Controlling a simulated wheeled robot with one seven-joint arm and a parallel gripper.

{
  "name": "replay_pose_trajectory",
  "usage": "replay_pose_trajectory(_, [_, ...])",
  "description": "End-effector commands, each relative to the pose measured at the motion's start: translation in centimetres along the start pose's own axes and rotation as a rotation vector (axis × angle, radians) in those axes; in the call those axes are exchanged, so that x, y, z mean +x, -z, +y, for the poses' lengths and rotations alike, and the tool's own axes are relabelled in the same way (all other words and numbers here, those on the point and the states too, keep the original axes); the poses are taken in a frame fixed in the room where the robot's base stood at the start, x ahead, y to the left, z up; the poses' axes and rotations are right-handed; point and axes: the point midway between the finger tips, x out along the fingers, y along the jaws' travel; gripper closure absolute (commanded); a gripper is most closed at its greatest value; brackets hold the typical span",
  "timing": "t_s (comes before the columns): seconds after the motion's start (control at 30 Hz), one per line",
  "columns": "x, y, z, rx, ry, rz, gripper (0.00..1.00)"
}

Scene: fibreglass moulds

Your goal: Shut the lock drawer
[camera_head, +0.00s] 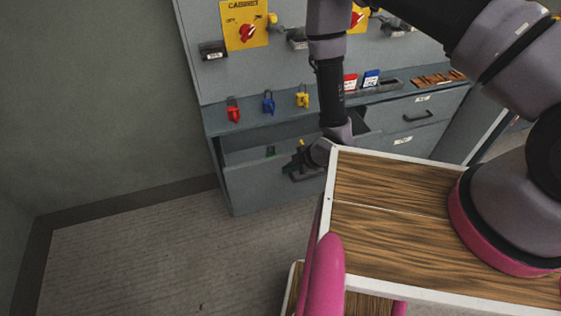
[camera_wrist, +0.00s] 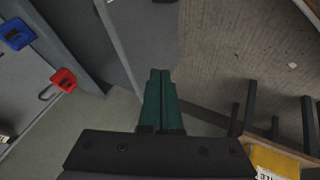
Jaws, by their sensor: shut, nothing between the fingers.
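The lock drawer (camera_head: 250,190) is the grey drawer at the left of the cabinet in the head view. My gripper (camera_head: 290,170) is at the front of this drawer, partly hidden by my wrist. In the wrist view, my gripper (camera_wrist: 160,90) has its dark green fingers together and empty. The grey drawer front (camera_wrist: 145,40) lies just beyond the tips; I cannot tell whether they touch it.
A red padlock (camera_head: 233,109), a blue padlock (camera_head: 268,102) and a yellow padlock (camera_head: 302,96) hang on the cabinet above the drawer. A closed drawer (camera_head: 420,118) is to the right. The floor (camera_head: 130,250) at left is clear.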

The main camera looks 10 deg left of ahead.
Motion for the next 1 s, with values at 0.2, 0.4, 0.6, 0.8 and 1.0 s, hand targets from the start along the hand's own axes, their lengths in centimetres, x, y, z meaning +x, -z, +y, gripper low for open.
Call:
replay_pose_trajectory(0.2, [3.4,0.0,1.6,0.001,-0.004,0.000,1.00])
replay_pose_trajectory(0.4, [4.2,0.0,3.2,0.002,-0.001,-0.001,1.00])
replay_pose_trajectory(0.6, [4.4,0.0,3.6,0.002,0.000,0.000,1.00])
replay_pose_trajectory(0.8, [4.4,0.0,3.6,0.002,0.000,-0.001,1.00])
replay_pose_trajectory(1.0, [4.6,0.0,4.0,0.002,-0.001,-0.001,1.00])
